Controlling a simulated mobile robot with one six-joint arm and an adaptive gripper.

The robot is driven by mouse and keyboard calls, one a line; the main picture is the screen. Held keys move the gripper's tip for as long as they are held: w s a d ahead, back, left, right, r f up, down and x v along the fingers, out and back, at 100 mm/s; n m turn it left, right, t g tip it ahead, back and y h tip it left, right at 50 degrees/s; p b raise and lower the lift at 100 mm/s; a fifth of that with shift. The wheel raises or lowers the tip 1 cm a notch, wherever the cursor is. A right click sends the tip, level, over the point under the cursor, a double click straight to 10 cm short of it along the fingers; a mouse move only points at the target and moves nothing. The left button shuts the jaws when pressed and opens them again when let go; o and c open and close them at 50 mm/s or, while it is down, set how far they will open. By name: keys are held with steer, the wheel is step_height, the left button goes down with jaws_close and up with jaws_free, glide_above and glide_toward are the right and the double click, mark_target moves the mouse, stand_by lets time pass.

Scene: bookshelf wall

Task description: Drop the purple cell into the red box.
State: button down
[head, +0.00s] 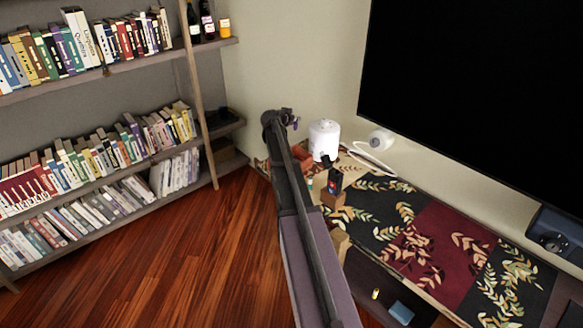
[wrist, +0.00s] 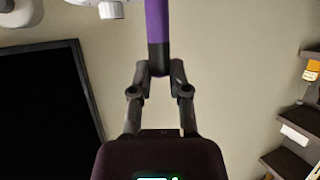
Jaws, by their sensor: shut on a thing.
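The purple cell (wrist: 158,25) is a slim purple cylinder with a black end. In the wrist view its black end sits between the fingertips of my gripper (wrist: 159,72), which is shut on it. The cell runs off the top edge, so its far end is hidden.
A white canister (head: 324,139) stands at the cabinet's back left, with a white rounded device (head: 380,140) to its right. A dark item with a red and blue mark (head: 334,182) stands nearer. A large black screen (head: 480,90) hangs above. Bookshelves (head: 90,180) fill the left.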

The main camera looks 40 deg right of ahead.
steer(key=shift+s+a+f+b, duration=0.1)
steer(key=shift+a+f+b, duration=0.15)
steer(key=shift+f+b, duration=0.3)
steer(key=shift+s+a+f+b, duration=0.1)
steer(key=shift+a+f+b, duration=0.15)
steer(key=shift+f, duration=0.35)
steer(key=shift+s+a+f+b, duration=0.1)
steer(key=shift+a+f+b, duration=0.1)
steer(key=shift+f+b, duration=0.35)
steer(key=shift+f, duration=0.2)
steer(key=shift+f+b, duration=2.85)
steer(key=shift+b, duration=0.1)
steer(key=c, duration=0.5)
jaws_free()
steer(key=shift+a, duration=0.1)
